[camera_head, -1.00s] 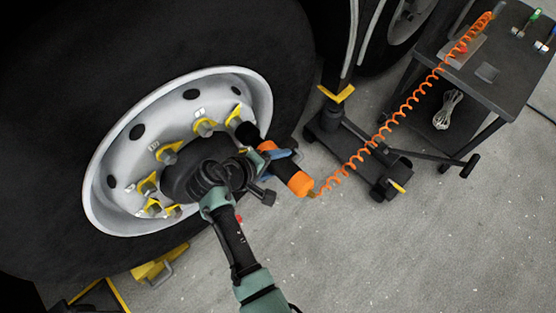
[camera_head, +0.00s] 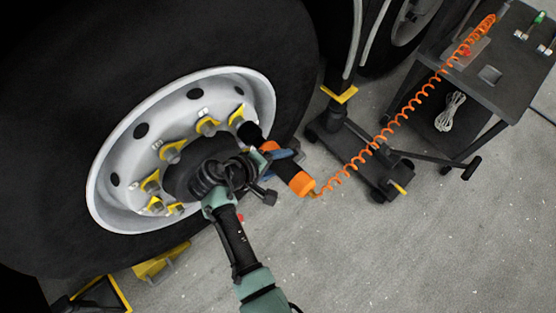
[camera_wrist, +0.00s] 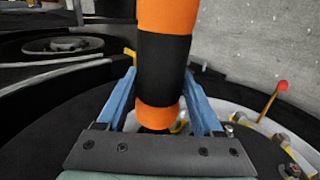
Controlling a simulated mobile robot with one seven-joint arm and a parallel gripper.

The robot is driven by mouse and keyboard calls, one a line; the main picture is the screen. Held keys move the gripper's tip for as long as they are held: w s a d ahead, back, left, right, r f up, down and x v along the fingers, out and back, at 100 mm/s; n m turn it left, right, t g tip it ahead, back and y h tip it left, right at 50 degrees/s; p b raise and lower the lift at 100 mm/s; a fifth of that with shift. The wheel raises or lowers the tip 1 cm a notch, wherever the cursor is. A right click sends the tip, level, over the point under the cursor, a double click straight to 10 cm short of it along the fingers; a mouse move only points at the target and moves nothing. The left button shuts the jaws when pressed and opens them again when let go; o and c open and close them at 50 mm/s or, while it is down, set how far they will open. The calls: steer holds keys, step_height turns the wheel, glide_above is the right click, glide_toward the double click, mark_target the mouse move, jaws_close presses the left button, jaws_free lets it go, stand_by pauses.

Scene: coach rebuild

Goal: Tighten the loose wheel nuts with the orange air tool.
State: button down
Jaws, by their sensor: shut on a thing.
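My gripper (camera_head: 278,156) is shut on the orange and black air tool (camera_head: 299,181). In the wrist view the blue fingers (camera_wrist: 204,108) clasp the tool body (camera_wrist: 163,65) from both sides. The tool's dark socket end (camera_head: 250,133) points at the right side of the white wheel rim (camera_head: 150,105); I cannot tell if it is seated on a nut. Several wheel nuts with yellow pointers show, among them an upper nut (camera_head: 208,125) and a left nut (camera_head: 171,152). The arm hides part of the hub and lower nuts.
A coiled orange hose (camera_head: 376,143) runs from the tool to the dark cart (camera_head: 505,70) at upper right. A black stand with a yellow top (camera_head: 340,94) stands between them. Yellow chock (camera_head: 160,263) lies below the tyre. Grey floor at lower right is clear.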

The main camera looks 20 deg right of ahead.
mark_target(284, 172)
steer(key=shift+w+a+r+b, duration=0.1)
steer(key=shift+w+a+b, duration=0.2)
steer(key=shift+w, duration=0.4)
steer(key=shift+w+a+r+b, duration=0.15)
steer(key=shift+w+b, duration=0.25)
steer(key=shift+w, duration=0.25)
steer(key=shift+w+a+f+b, duration=0.1)
steer(key=shift+w+a+b, duration=0.2)
steer(key=shift+w, duration=0.4)
stand_by(1.0)
steer(key=shift+w+r, duration=0.25)
steer(key=shift+w, duration=0.1)
stand_by(1.4)
steer(key=shift+s, duration=0.15)
stand_by(0.9)
steer(key=shift+s+d+f+p, duration=0.1)
steer(key=shift+s+d+p, duration=0.35)
steer(key=shift+s+p, duration=0.65)
steer(key=shift+s+d+r+p, duration=0.1)
steer(key=shift+s+d+p, duration=0.3)
steer(key=shift+s+p, duration=0.7)
steer(key=shift+s+d+f+p, duration=0.1)
steer(key=shift+s+d+p, duration=0.35)
steer(key=shift+s+p, duration=0.65)
steer(key=shift+s+f, duration=0.1)
steer(key=shift+s, duration=0.2)
